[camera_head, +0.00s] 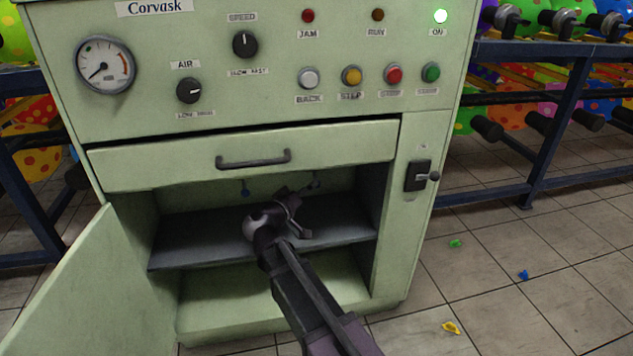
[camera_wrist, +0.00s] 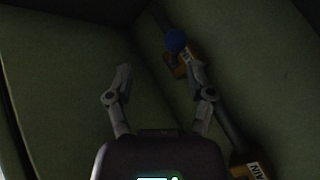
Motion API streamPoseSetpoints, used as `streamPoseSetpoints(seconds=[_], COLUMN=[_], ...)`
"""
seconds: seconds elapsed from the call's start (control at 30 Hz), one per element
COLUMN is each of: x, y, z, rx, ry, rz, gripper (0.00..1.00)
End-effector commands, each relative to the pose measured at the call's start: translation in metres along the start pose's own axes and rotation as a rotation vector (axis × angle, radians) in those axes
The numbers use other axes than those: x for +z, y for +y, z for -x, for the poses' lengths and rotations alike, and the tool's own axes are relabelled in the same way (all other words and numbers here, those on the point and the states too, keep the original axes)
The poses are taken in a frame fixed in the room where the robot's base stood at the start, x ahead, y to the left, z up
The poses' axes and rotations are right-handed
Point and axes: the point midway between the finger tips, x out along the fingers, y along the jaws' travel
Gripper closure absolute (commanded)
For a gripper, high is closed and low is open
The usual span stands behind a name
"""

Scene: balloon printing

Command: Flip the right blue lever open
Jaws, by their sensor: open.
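My gripper (camera_head: 297,212) is inside the open cabinet, under the drawer, with its fingers spread and nothing between them. In the wrist view my open gripper (camera_wrist: 157,69) faces a blue ball knob (camera_wrist: 176,41), ahead of the right fingertip. A yellow label (camera_wrist: 187,62) sits beside the knob, partly behind that finger. I cannot tell which lever this is.
The cabinet door (camera_head: 75,290) stands open at the left. A drawer (camera_head: 245,157) closes the space above, and a grey shelf (camera_head: 190,245) lies below my gripper. A second yellow label (camera_wrist: 248,172) shows in the dark wrist view. Small balloons lie on the floor at right.

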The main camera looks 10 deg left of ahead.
Motion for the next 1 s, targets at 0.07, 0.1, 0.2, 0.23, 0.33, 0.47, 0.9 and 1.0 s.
streamPoseSetpoints(seconds=[0.07,0.1,0.2,0.23,0.33,0.47,0.9,1.0], x=[-0.001,0.000,-0.001,-0.001,0.000,0.000,0.000,0.000], y=[-0.001,0.000,-0.001,-0.001,0.000,0.000,0.000,0.000], z=[-0.013,-0.018,-0.029,-0.032,-0.039,-0.044,-0.044,-0.044], rx=[0.002,0.001,0.001,0.001,0.002,0.002,0.001,0.001], ry=[-0.002,-0.001,-0.001,-0.001,-0.001,-0.001,0.000,0.000], rz=[0.000,0.000,0.000,0.000,0.000,0.001,0.001,0.001], gripper=[0.31,0.31,0.31,0.31,0.31,0.31,0.64,0.94])
